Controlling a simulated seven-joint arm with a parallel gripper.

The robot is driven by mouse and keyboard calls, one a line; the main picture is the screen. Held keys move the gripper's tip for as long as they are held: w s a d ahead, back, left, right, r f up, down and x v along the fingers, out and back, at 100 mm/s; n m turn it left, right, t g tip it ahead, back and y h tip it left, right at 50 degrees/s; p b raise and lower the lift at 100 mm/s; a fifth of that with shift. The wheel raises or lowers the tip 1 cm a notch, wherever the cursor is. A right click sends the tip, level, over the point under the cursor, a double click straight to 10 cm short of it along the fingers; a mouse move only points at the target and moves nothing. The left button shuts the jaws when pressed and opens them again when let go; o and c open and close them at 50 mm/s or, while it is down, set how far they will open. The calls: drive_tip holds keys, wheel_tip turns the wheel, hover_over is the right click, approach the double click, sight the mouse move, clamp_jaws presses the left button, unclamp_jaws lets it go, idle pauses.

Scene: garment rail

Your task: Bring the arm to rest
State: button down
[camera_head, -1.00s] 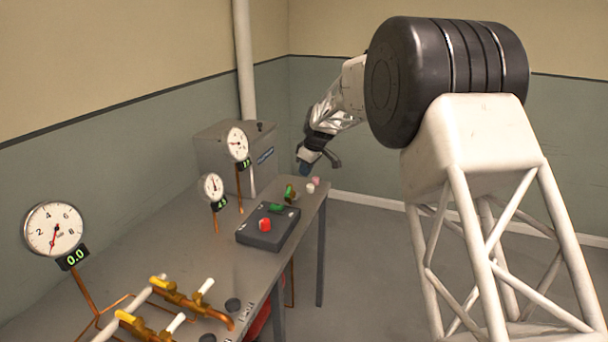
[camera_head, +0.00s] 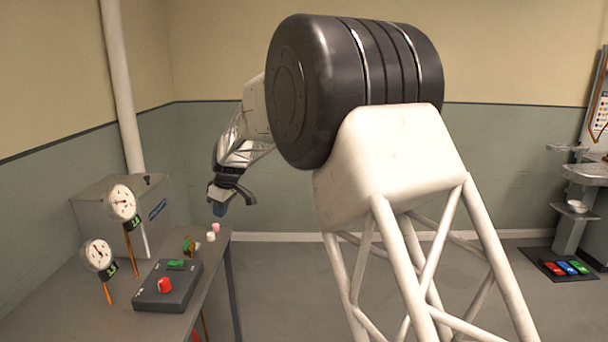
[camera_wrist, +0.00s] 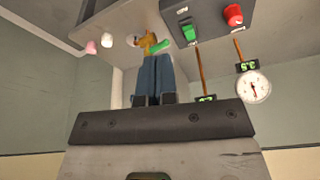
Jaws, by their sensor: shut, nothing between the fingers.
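My gripper (camera_head: 220,209) shows in the head view at the end of my white arm, over the far right end of the metal bench (camera_head: 105,300). In the wrist view, my gripper's two blue fingers (camera_wrist: 154,78) lie side by side, shut, with nothing seen between them. Beyond their tips in that view is a small brass valve with a green handle (camera_wrist: 152,43). I cannot tell the exact gap between fingertips and valve, but in the head view the gripper appears apart from it.
A dark control box (camera_head: 150,292) with a red knob and green switch sits on the bench. Two dial gauges (camera_head: 123,203) stand beside a grey cabinet (camera_head: 95,205). Pink (camera_head: 216,227) and white knobs are near the bench edge.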

drive_tip(key=s+d+r+m+t+h, duration=0.1)
drive_tip(key=s+d+r+m, duration=0.35)
drive_tip(key=s+d, duration=0.8)
drive_tip(key=s+d+r+m, duration=0.3)
drive_tip(key=s+d+r, duration=0.3)
drive_tip(key=s+d, duration=0.7)
drive_tip(key=s+d+f+m, duration=0.2)
drive_tip(key=s+d, duration=0.4)
drive_tip(key=s, duration=0.3)
drive_tip(key=s+d+f+m+h, duration=0.1)
drive_tip(key=s+d+f+m, duration=0.1)
drive_tip(key=s+d, duration=0.5)
drive_tip(key=s+d+f+m+h, duration=0.1)
drive_tip(key=s+d, duration=0.5)
drive_tip(key=s, duration=0.6)
drive_tip(key=f+m, duration=0.1)
drive_tip(key=m, duration=0.1)
drive_tip(key=shift+d+f+m+t, duration=0.25)
drive_tip(key=shift+f+m+t, duration=0.1)
drive_tip(key=shift+t, duration=0.05)
